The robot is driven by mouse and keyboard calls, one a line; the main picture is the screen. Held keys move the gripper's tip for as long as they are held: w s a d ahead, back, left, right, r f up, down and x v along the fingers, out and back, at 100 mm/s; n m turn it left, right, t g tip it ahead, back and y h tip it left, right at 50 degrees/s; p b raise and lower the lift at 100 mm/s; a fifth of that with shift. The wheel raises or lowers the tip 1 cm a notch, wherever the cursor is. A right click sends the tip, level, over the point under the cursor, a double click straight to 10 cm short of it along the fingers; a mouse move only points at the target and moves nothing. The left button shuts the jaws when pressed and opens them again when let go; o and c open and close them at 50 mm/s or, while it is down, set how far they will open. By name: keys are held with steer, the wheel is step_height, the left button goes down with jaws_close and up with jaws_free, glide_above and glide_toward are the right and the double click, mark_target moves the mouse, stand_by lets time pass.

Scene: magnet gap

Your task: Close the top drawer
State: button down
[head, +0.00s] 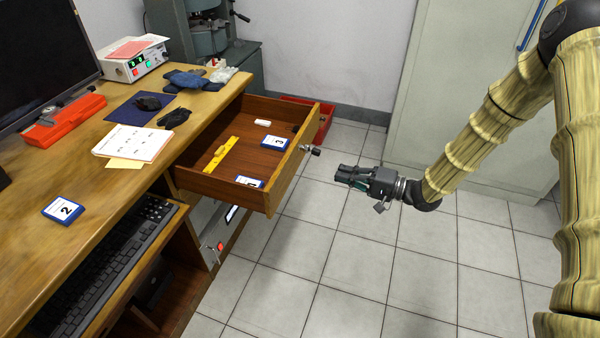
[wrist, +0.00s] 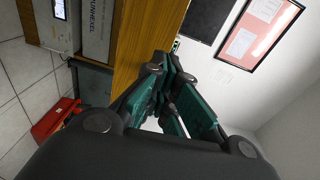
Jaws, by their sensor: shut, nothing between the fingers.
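The top drawer (head: 217,184) of the wooden desk is pulled far out to the right in the head view. Its front panel (head: 291,172) faces my arm and has a metal knob (head: 311,150) on it. My gripper (head: 340,173) is shut and empty. It is just right of the drawer front, a little below the knob in the picture, with a visible gap. In the wrist view my closed fingers (wrist: 166,62) overlap a wooden surface (wrist: 146,40); I cannot tell which part of the furniture this is.
The drawer holds a yellow level (head: 221,154), a white piece and blue numbered blocks (head: 273,142). The desk top (head: 130,195) carries a monitor, papers and gloves. A keyboard (head: 105,265) lies on a lower shelf. A red box (head: 322,118) is behind the drawer. Tiled floor is clear.

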steer(key=g, duration=0.1)
steer(key=b, duration=0.2)
glide_toward(290, 157)
steer(key=shift+y, duration=0.4)
steer(key=x, duration=0.7)
steer(key=shift+w+f, duration=0.25)
steer(key=shift+f, duration=0.15)
